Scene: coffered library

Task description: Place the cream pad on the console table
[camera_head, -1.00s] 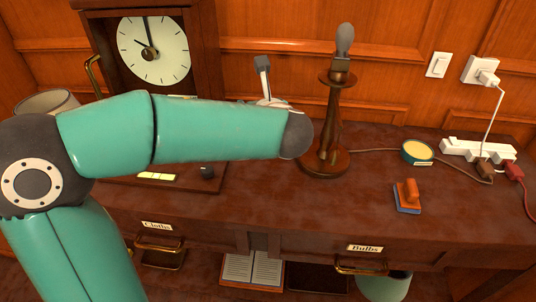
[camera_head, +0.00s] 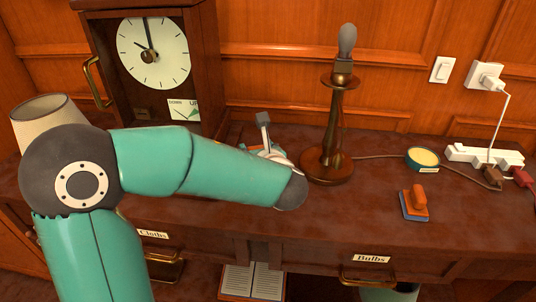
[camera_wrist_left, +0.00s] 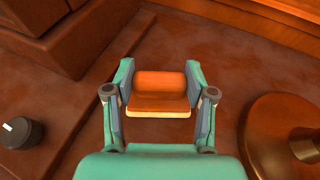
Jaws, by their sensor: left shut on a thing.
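The cream pad (camera_wrist_left: 158,114) has an orange handle and orange back over a cream layer. It sits between the fingers of my left gripper (camera_wrist_left: 160,72) in the left wrist view, and the gripper is shut on it. My right gripper is not in view.
A wooden lamp stand (camera_head: 333,120) is close right of the gripper. A clock (camera_head: 155,52) stands behind left, with a lampshade (camera_head: 42,118) at far left. A blue-based, orange-handled pad (camera_head: 415,204), a yellow-topped tin (camera_head: 423,158) and a power strip (camera_head: 484,156) lie right.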

